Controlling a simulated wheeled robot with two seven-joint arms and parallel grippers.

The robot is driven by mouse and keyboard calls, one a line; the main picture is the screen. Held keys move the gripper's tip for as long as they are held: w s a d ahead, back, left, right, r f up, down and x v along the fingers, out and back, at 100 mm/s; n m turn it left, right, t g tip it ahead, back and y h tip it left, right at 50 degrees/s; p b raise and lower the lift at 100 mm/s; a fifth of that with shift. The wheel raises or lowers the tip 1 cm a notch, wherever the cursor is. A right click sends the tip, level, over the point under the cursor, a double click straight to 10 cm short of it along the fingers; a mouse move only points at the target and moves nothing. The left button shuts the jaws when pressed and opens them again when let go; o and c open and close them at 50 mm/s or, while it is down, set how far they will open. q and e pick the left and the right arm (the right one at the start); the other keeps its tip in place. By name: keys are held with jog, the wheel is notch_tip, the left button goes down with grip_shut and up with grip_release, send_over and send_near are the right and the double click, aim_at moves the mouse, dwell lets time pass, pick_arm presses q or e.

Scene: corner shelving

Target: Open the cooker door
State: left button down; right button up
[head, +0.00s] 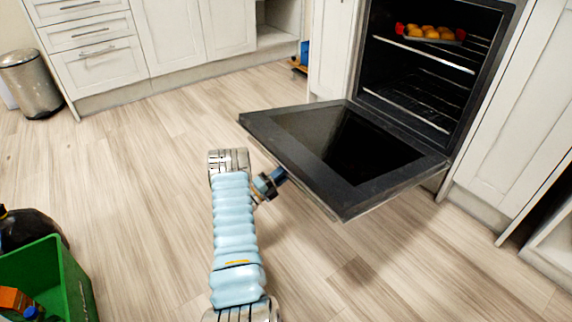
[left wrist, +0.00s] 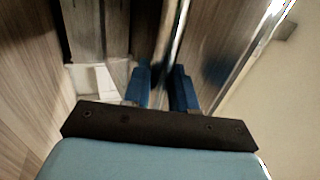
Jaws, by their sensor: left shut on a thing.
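The cooker door (head: 420,172) is dark with a glass panel and is hinged at its lower edge. It is folded down to nearly level, and the black oven cavity (head: 415,75) is exposed. My left gripper (head: 279,174) is at the door's outer, front edge, partly hidden beneath it. In the left wrist view, the blue fingers of my left gripper (left wrist: 162,92) are shut on the shiny door handle (left wrist: 178,40), a bar running between them. The handle is hidden under the door in the head view. My right gripper is not in view.
A tray with yellow-orange food (head: 430,33) sits on an upper oven rack. White cabinets (head: 195,40) line the back. A metal bin (head: 30,82) stands at far left and a green crate (head: 62,285) at bottom left. The wooden floor around the door is clear.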

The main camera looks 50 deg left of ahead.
pick_arm(q)
jog(key=shift+w+d+f, duration=0.1)
jog(key=shift+w+d, duration=0.1)
jog(key=shift+w, duration=0.3)
jog(key=c, duration=1)
grip_release()
jog(key=shift+w, duration=0.1)
jog(key=shift+s+a, duration=0.1)
jog(key=shift+s, duration=0.15)
